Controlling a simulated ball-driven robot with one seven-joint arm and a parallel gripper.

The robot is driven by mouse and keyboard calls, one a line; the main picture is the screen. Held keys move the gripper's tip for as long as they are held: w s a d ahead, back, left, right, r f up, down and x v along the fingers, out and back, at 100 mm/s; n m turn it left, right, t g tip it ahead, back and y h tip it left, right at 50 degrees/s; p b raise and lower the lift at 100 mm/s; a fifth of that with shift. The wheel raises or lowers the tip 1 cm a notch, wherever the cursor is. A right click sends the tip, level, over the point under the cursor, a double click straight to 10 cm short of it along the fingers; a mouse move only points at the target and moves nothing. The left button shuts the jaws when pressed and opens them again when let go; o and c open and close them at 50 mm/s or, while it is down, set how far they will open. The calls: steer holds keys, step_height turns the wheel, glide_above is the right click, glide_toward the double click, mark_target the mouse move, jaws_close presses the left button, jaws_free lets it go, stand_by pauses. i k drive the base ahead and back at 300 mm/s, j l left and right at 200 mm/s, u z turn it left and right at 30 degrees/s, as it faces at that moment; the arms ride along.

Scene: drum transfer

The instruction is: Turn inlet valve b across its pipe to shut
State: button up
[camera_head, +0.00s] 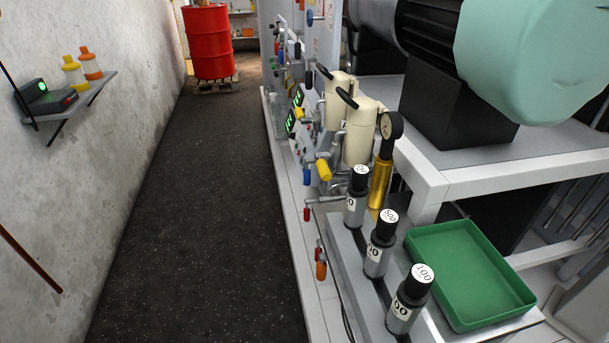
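My gripper is not in view. Several small coloured valve handles show along the pipework in the middle of the picture. A yellow handle (323,170) and a blue handle (306,176) sit below the two cream canisters. A red handle (306,214) and an orange handle (320,270) hang lower, along the near edge of the skid. No label for inlet valve b can be read, so I cannot tell which handle it is. The angle of each handle to its pipe is too small to judge.
A dark floor aisle (200,200) is clear up to a red drum (208,42) on a pallet. A wall shelf (85,95) juts out at left.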

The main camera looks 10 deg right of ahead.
mark_target(306, 173)
steer(key=i+j+u, duration=0.25)
steer(key=j+u, duration=0.25)
steer(key=i+j+u, duration=0.35)
steer(key=u, duration=0.15)
steer(key=i+j+u, duration=0.1)
steer(key=i, duration=0.3)
steer(key=i+j+u, duration=0.15)
steer(key=i, duration=0.3)
steer(key=i+z, duration=0.85)
steer(key=z, duration=0.15)
steer(key=i+l+z, duration=0.1)
steer(key=i+z, duration=0.3)
steer(key=i, duration=0.15)
